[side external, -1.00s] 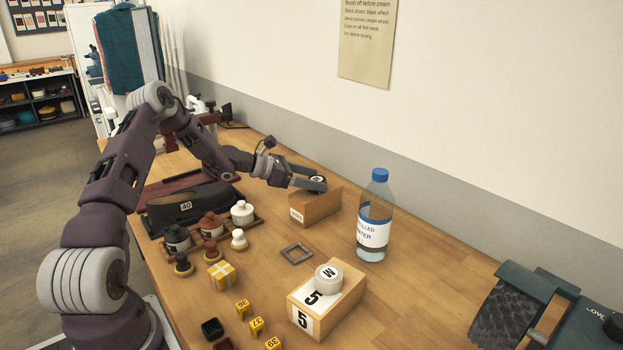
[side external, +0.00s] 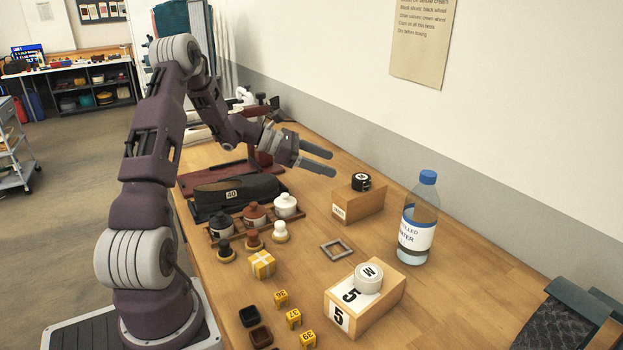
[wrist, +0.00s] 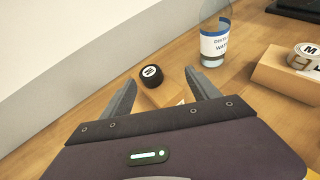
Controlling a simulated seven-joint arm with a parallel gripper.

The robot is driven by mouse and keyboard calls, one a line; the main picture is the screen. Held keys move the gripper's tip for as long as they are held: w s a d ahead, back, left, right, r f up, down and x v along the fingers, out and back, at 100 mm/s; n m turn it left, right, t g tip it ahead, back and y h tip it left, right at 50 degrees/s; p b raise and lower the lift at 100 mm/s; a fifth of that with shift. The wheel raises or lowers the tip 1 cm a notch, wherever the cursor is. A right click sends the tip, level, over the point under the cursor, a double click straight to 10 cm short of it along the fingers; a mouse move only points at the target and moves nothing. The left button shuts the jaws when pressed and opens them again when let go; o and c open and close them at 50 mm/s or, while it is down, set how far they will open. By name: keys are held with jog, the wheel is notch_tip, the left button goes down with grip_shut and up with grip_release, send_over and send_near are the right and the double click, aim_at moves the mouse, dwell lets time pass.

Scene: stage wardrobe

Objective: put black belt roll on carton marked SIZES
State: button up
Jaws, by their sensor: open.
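The black belt roll (side external: 361,182), with a white lettered top, rests on a small wooden carton (side external: 366,206). That carton has a white label on its end, with print too small to read surely. My gripper (side external: 333,164) is open and empty, to the left of the roll and apart from it. In the wrist view the roll (wrist: 151,77) sits on the carton (wrist: 165,97), seen beyond and between the open fingers (wrist: 161,78). The carton's near part is partly hidden by my gripper there.
A white roll (side external: 368,278) marked M sits on a carton (side external: 377,305) marked 5. A water bottle (side external: 418,222) stands right of the roll's carton. A grey square frame (side external: 337,249) lies in front.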

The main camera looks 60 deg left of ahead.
jog(key=s+d+r+m+g, duration=0.25)
jog(key=d+m, duration=0.25)
jog(key=d, duration=0.3)
jog(key=s+d+r+m+g, duration=0.25)
jog(key=d+r+m, duration=0.2)
jog(key=d, duration=0.45)
jog(key=s+d+r+m+g, duration=0.2)
jog(key=s+d+r+m, duration=0.15)
jog(key=d+m, duration=0.35)
jog(key=s+d+m+y, duration=0.2)
jog(key=s+m, duration=0.4)
jog(key=s, duration=0.4)
jog(key=s+d+m+y, duration=0.2)
jog(key=s+m+y, duration=0.2)
jog(key=s+m, duration=0.3)
jog(key=s, duration=0.4)
jog(key=shift+s+d+r+t, duration=0.2)
jog(key=shift+s+d+t, duration=0.1)
jog(key=shift+d+t, duration=0.1)
